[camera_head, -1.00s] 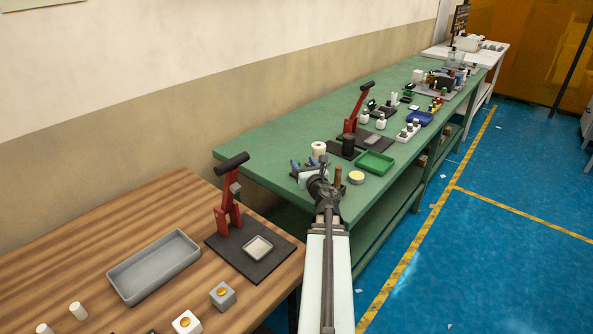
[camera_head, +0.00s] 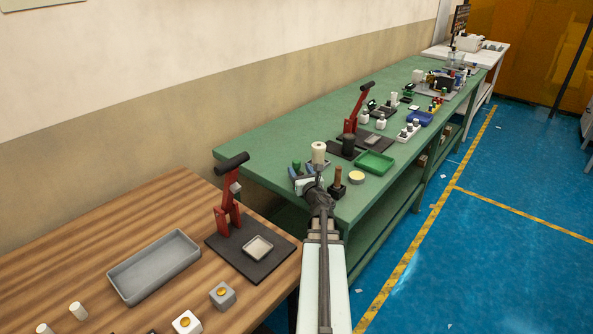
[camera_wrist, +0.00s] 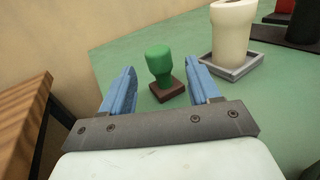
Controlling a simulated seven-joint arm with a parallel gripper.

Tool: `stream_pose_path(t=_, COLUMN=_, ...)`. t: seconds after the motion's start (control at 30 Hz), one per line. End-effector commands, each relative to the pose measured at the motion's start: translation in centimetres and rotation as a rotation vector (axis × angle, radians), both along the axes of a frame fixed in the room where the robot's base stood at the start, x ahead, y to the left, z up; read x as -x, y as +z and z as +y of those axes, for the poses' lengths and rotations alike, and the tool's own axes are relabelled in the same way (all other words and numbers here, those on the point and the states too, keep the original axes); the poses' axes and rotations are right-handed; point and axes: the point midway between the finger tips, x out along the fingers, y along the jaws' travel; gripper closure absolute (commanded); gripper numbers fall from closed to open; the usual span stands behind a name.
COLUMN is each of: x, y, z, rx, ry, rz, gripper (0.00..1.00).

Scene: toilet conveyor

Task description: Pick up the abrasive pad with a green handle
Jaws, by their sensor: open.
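The abrasive pad with a green handle (camera_wrist: 160,70) stands upright on the green table in the wrist view. Its brown base rests on the tabletop. My gripper (camera_wrist: 165,85) is open, with one blue finger on each side of the pad in the picture; the pad stands between or just beyond the fingertips, and I see no contact. In the head view the green handle (camera_head: 297,168) shows small at the table's near end, beside my gripper (camera_head: 306,178), its base partly hidden.
A cream cylinder in a grey tray (camera_wrist: 229,75) stands right of the pad. In the head view, a brown-handled tool (camera_head: 337,182) stands right of my gripper, with a round tin (camera_head: 356,178) and green tray (camera_head: 375,163) beyond. A wooden table (camera_head: 80,250) lies at left.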

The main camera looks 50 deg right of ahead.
Motion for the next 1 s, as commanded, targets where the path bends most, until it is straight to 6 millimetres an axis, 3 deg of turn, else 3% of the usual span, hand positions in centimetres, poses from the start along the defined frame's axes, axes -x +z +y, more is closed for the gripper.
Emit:
stream_pose_path(t=0.2, x=-3.1, y=0.0, z=-2.0, rx=0.0, ry=0.001, rz=0.0, gripper=0.39)
stream_pose_path(t=0.53, x=-3.6, y=0.0, z=-2.2, rx=0.0, ry=-0.001, rz=0.0, gripper=0.39)
stream_pose_path(t=1.0, x=-3.6, y=0.0, z=-2.2, rx=0.0, ry=-0.001, rz=0.0, gripper=0.84)
